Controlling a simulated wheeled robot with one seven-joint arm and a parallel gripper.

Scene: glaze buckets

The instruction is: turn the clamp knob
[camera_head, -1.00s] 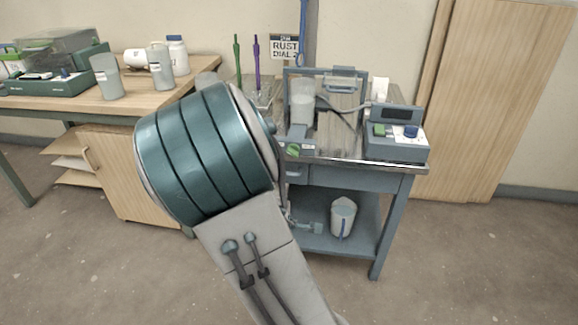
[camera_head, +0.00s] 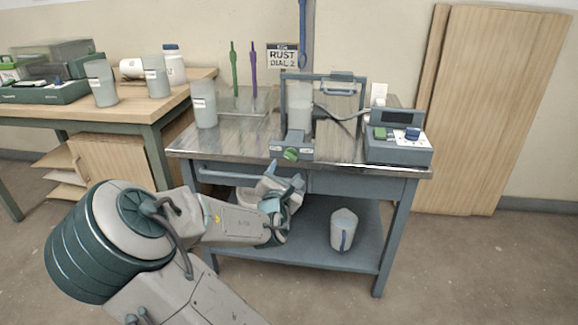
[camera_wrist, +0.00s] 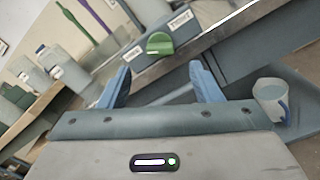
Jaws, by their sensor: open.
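The green clamp knob (camera_head: 291,154) sits on the front of a grey clamp base at the front edge of the metal-topped cart (camera_head: 225,146). In the wrist view the knob (camera_wrist: 159,43) shows beyond the fingertips, between two labels.
A control box (camera_head: 398,140) with green and blue knobs stands right of the clamp. A cup (camera_head: 204,105) and a rack with green and purple tools (camera_head: 245,100) stand left. A bucket (camera_head: 343,230) is on the lower shelf. A wooden table (camera_head: 135,105) is at left.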

